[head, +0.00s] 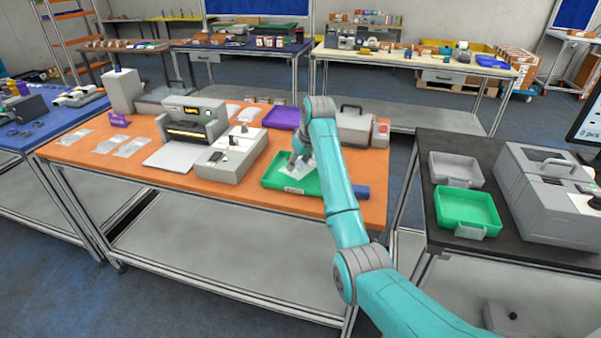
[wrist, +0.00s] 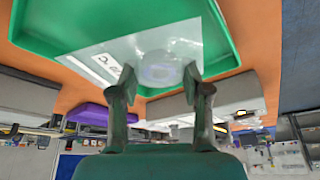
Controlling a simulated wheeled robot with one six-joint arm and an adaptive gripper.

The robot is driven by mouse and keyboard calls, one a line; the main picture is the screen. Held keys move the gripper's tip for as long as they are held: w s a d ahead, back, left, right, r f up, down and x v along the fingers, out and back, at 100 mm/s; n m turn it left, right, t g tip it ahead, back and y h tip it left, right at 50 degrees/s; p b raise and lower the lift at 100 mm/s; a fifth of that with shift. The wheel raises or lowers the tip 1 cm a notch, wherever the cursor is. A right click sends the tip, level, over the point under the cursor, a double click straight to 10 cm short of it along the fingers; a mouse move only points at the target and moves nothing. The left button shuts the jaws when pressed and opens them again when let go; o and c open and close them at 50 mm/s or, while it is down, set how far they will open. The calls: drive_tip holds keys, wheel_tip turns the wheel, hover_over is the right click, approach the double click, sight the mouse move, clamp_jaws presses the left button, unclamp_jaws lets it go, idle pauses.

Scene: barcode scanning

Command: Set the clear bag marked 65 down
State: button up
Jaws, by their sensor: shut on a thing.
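The clear bag (wrist: 160,55) is between the fingers of my gripper (wrist: 160,85) in the wrist view. It has a white label on its left part, whose print is too small to read surely. The bag also shows in the head view (head: 297,170), over the green tray (head: 275,184) on the orange table. My gripper (head: 300,157) is shut on the bag. I cannot tell whether the bag touches the tray floor. My arm hides the right part of the tray in the head view.
The orange table (head: 130,168) also bears a printer-like machine (head: 190,120), a grey box device (head: 230,155), a purple bin (head: 281,118) and flat clear bags (head: 132,146) at left. A dark table at right bears a green tray (head: 467,208) and a grey tray (head: 455,168).

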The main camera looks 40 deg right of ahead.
sight(298, 173)
drive_tip(key=shift+f, duration=2)
drive_tip(key=o, duration=1.3)
drive_tip(key=shift+a+f, duration=0.1)
drive_tip(key=shift+f, duration=0.05)
drive_tip(key=shift+w, duration=0.1)
drive_tip(key=v, duration=1.2)
